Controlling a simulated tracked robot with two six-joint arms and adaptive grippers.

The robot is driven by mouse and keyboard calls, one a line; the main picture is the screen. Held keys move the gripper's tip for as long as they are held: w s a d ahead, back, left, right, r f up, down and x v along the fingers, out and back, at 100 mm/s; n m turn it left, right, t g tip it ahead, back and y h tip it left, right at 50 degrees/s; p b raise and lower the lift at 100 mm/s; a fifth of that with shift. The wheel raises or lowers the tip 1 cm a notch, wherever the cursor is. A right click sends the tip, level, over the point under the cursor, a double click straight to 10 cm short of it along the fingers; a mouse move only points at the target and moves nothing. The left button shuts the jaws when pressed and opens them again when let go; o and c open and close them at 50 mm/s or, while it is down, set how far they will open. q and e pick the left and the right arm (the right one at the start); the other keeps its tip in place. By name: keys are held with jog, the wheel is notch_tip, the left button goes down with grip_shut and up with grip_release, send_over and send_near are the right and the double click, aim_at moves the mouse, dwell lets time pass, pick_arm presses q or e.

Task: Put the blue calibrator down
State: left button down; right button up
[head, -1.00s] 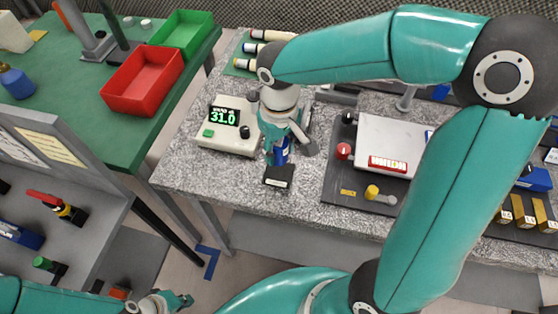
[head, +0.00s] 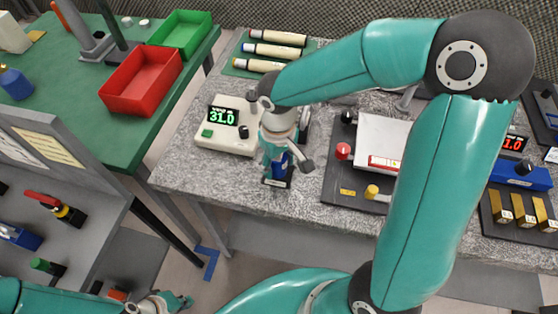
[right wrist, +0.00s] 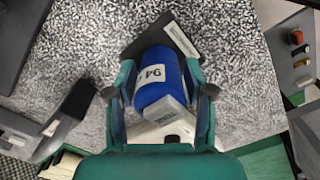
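The blue calibrator (right wrist: 158,78) is a blue cylinder with a white "94" label and a pale end. In the right wrist view it lies between the two fingers of my right gripper (right wrist: 158,72), which close on its sides. In the head view a blue patch of it (head: 282,161) shows below my right gripper (head: 285,165), just over a small black stand (head: 276,183) near the table's front edge. The stand's black plate also shows in the right wrist view (right wrist: 182,40). I cannot tell whether calibrator and stand touch. My left gripper (head: 168,303) is low at the left, its opening unclear.
A white meter reading 31.0 (head: 232,143) stands just left of my right gripper. A grey plate with knobs (head: 345,180) lies to the right. Several white tubes (head: 270,51) lie on a green mat behind. Speckled tabletop is clear to the front left.

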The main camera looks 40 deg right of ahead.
jog(key=shift+o, duration=0.4)
jog(key=shift+r, duration=0.2)
notch_tip(320, 180, up, 12)
jog(key=shift+f+p, duration=0.1)
jog(key=shift+p, duration=0.25)
